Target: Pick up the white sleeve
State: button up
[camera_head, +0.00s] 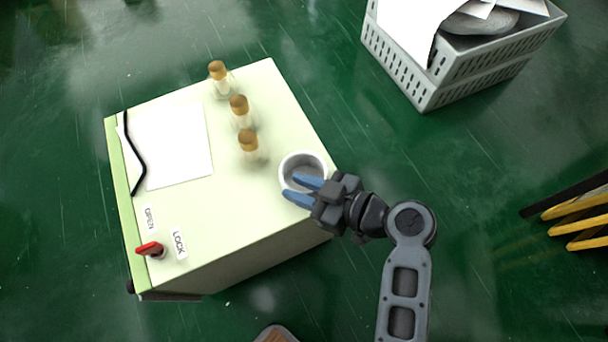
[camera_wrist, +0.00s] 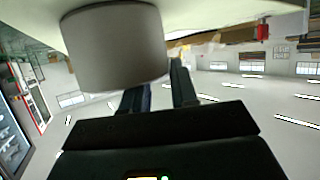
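The white sleeve (camera_head: 289,165) is a short open ring standing upright near the right edge of the pale green cabinet top. In the wrist view it is a large grey-looking cylinder (camera_wrist: 113,45) at upper left. My gripper (camera_head: 290,187) reaches in from the right with two blue fingers, which overlap the sleeve in the head view and hide part of its rim. In the wrist view my fingers (camera_wrist: 156,80) are apart with a gap between them. The left finger's tip is hidden at the sleeve's edge, the right finger lies beside it. I cannot tell whether either touches it.
Three bottles with amber caps (camera_head: 218,70), (camera_head: 239,104), (camera_head: 248,139) stand on the cabinet top (camera_head: 245,205) behind the sleeve. A white sheet (camera_head: 180,147) and a red knob (camera_head: 150,249) are at left. A grey crate (camera_head: 450,90) sits on the green floor at upper right.

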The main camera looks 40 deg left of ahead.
grip_shut()
